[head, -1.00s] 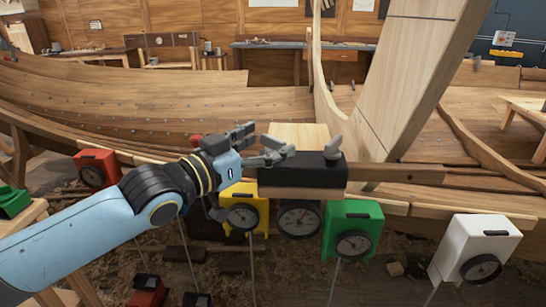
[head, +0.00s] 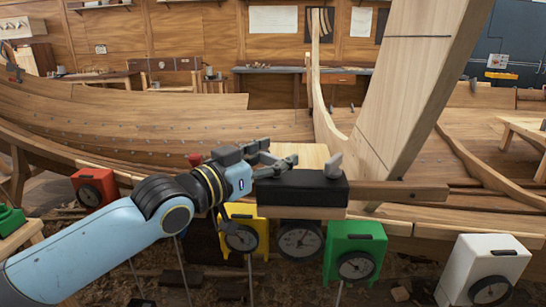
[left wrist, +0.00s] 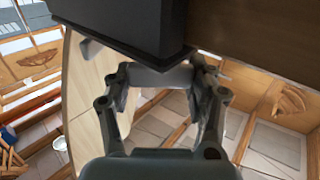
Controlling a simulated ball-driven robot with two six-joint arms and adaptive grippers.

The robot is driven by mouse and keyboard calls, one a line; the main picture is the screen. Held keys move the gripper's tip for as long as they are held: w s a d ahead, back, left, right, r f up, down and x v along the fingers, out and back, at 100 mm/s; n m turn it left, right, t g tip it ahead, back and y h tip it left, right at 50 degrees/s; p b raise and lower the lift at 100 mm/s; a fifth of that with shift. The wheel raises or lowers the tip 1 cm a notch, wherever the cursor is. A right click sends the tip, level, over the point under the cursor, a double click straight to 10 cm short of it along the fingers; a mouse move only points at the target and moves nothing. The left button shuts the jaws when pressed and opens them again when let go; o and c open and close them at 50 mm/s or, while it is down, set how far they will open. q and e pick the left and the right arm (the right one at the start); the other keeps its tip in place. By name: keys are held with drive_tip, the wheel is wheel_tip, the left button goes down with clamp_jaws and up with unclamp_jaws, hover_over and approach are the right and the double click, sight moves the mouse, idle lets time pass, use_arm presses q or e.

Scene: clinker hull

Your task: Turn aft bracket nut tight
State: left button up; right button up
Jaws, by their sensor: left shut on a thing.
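A black bracket block (head: 300,188) sits on a wooden beam at the hull's near edge; it also fills the top of the left wrist view (left wrist: 150,25). A grey wing-shaped nut (head: 332,167) stands tilted on the block's right part, apart from my gripper. My left gripper (head: 274,160) is at the block's left end, its dark fingers reaching in from the left. In the left wrist view its fingers (left wrist: 158,85) are shut on a grey nut (left wrist: 160,77) just beside the block. The fingers hide most of that nut in the head view.
Dial gauges in red (head: 95,188), yellow (head: 244,230), green (head: 355,250) and white (head: 484,270) cases stand along the near side, below the beam (head: 395,191). A tall timber post (head: 415,90) rises behind the block. The hull planking (head: 120,110) spreads behind my arm.

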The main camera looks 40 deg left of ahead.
use_arm(q)
drive_tip(key=shift+r+n+y+p, duration=0.3)
drive_tip(key=shift+r+y+p, duration=0.1)
drive_tip(key=shift+p, duration=1.65)
drive_tip(key=shift+f+y, duration=0.25)
drive_tip(key=shift+y, duration=0.05)
drive_tip(key=shift+f+b, duration=0.5)
drive_tip(key=shift+b, duration=0.4)
drive_tip(key=shift+r+n+y+b, duration=0.15)
drive_tip(key=shift+n+y+b, duration=0.35)
drive_tip(key=shift+y, duration=0.1)
drive_tip(key=o, duration=1.2)
drive_tip(key=shift+r, duration=0.1)
